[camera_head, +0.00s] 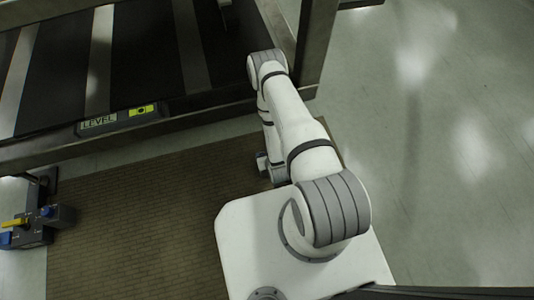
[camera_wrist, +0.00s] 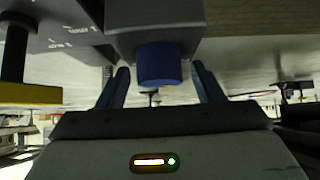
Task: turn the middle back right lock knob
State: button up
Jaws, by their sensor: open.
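A blue knob (camera_wrist: 160,64) sticks out of a grey lock housing (camera_wrist: 155,20) in the wrist view. My gripper (camera_wrist: 160,72) is open, with one dark blue finger to each side of the knob and a visible gap on both sides. Neither finger appears to touch the knob; how deep it sits between them is hard to tell. A yellow handle (camera_wrist: 28,94) on a dark post stands to the left of the knob. In the head view my arm bends down beside the turret plate frame (camera_head: 150,130), and the gripper and this knob are hidden there.
Another lock unit (camera_head: 28,235) with a yellow handle and blue knobs stands at the left in the head view. The frame has a LEVEL panel (camera_head: 117,118). A brown mat (camera_head: 130,230) lies below, and bare floor (camera_head: 450,150) is clear at the right.

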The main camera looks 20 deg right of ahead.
jog(key=shift+r, duration=0.1)
notch_tip(320, 180, up, 10)
jog(key=p, duration=0.3)
jog(key=shift+p, duration=0.35)
